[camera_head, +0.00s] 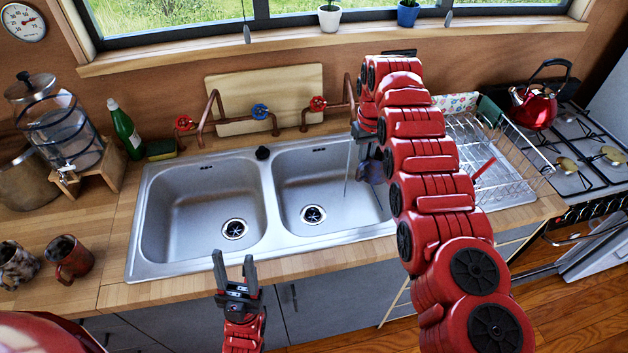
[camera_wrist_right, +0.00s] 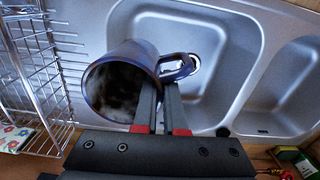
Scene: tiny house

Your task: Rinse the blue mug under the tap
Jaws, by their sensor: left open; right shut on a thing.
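The blue mug (camera_head: 371,172) hangs over the right edge of the right sink basin (camera_head: 318,205), partly hidden by my right arm. In the right wrist view the mug (camera_wrist_right: 136,58) has its mouth toward the camera, with dark and pale smudges inside. The spout is hard to make out. My left gripper (camera_head: 234,268) is open and empty before the counter's front edge.
Copper pipes carry red valves (camera_head: 318,103) and a blue valve (camera_head: 260,111) behind the sink. A wire dish rack (camera_head: 515,165) stands right of the sink. A green bottle (camera_head: 125,130), a water dispenser (camera_head: 62,128) and brown mugs (camera_head: 70,258) stand left. The left basin (camera_head: 200,205) is empty.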

